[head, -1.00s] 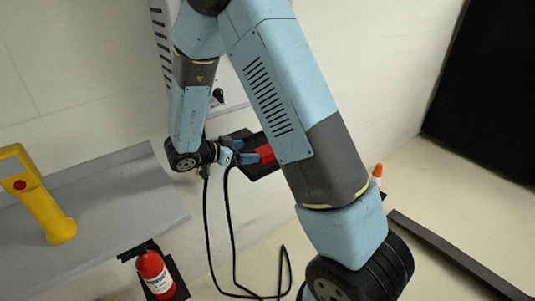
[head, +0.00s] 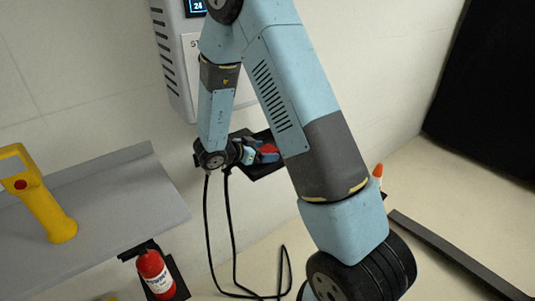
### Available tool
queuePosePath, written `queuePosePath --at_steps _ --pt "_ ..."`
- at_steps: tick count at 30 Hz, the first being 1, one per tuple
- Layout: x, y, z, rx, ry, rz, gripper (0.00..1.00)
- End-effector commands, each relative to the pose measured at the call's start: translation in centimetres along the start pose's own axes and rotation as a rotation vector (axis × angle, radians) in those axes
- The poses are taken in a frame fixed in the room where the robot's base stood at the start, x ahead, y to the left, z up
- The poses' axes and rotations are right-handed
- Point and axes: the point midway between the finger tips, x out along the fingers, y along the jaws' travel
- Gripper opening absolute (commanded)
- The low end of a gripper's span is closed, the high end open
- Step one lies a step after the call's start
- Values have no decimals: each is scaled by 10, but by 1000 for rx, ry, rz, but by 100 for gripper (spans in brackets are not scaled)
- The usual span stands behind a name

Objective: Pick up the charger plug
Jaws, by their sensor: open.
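My gripper (head: 262,153) is open, with its blue fingers near the charger plug (head: 270,150), a small red body at a black holder (head: 262,168) on the wall. The fingers seem to be at or around the red part, but contact cannot be made out at this size. My own arm crosses the picture in front and hides what lies to the right of the plug. A black cable hangs below my wrist down to the floor.
A grey wall box (head: 178,70) with a small screen is above. A grey shelf (head: 120,205) with a yellow handheld device (head: 45,205) is at left. A red extinguisher (head: 155,273) stands below it. An orange cone (head: 377,172) and dark floor strip (head: 455,255) are at right.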

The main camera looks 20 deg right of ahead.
Motion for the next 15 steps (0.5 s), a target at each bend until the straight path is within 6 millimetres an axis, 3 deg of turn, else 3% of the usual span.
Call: queuePosePath --at_steps 2,15 --pt "0 0 0 0 0 0 86" --pt "0 0 0 0 0 0 45"
